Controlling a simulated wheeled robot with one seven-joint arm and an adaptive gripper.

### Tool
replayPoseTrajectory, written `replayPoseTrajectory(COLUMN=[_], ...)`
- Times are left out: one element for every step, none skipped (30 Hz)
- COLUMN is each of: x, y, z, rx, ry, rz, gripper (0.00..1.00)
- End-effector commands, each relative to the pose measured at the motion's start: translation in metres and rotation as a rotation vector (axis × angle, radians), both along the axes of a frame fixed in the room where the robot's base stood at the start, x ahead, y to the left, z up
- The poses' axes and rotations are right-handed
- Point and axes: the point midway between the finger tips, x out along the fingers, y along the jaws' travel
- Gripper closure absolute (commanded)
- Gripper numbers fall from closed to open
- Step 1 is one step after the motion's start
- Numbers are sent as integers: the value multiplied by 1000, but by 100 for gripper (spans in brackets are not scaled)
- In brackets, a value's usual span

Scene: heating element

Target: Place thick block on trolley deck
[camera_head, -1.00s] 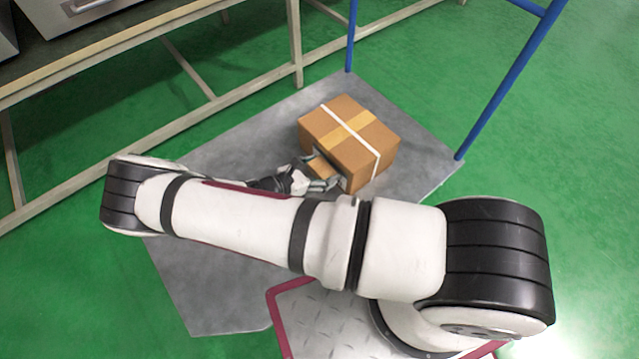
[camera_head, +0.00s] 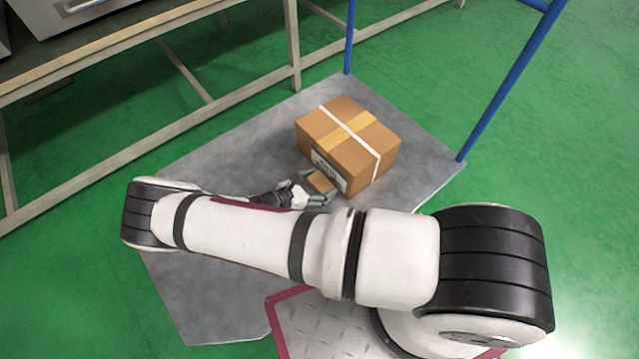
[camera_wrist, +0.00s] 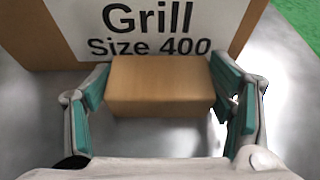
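The thick block (camera_head: 320,183) is a small plain brown block, in front of the labelled side of the large carton on the grey trolley deck (camera_head: 240,140). In the wrist view the block (camera_wrist: 160,86) lies level between the two teal-padded fingers of my gripper (camera_wrist: 162,88). The pads are close against its left and right sides, and my gripper looks shut on it. In the head view my gripper (camera_head: 318,190) reaches it from the left, low over the deck. A dark shadow lies under the block's near edge; I cannot tell whether it touches the deck.
The taped carton (camera_head: 350,145), labelled "Grill Size 400" in the wrist view (camera_wrist: 150,25), stands right behind the block. Blue trolley posts (camera_head: 510,85) rise at the far corners. A workbench frame (camera_head: 150,135) runs along the left. The deck left of the carton is bare.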

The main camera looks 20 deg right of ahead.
Motion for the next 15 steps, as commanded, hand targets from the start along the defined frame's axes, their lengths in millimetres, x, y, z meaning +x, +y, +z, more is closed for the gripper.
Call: replayPoseTrajectory(x=[0, 0, 0, 0, 0, 0, 0, 0, 0, 0, 0, 0, 0, 0, 0], y=[0, 0, 0, 0, 0, 0, 0, 0, 0, 0, 0, 0, 0, 0, 0], z=[0, 0, 0, 0, 0, 0, 0, 0, 0, 0, 0, 0, 1, 2, 3], rx=[1, 1, 1, 1, 1, 1, 1, 1, 1, 1, 1, 1, 1, 1, 1], ry=[0, 0, 0, 0, 0, 0, 0, 0, 0, 0, 0, 0, 0, 0, 0], rz=[0, 0, 0, 0, 0, 0, 0, 0, 0, 0, 0, 0, 0, 0, 0], gripper=[12, 5, 5, 5, 5, 5, 5, 5, 5, 5, 5, 5, 5, 5, 5])
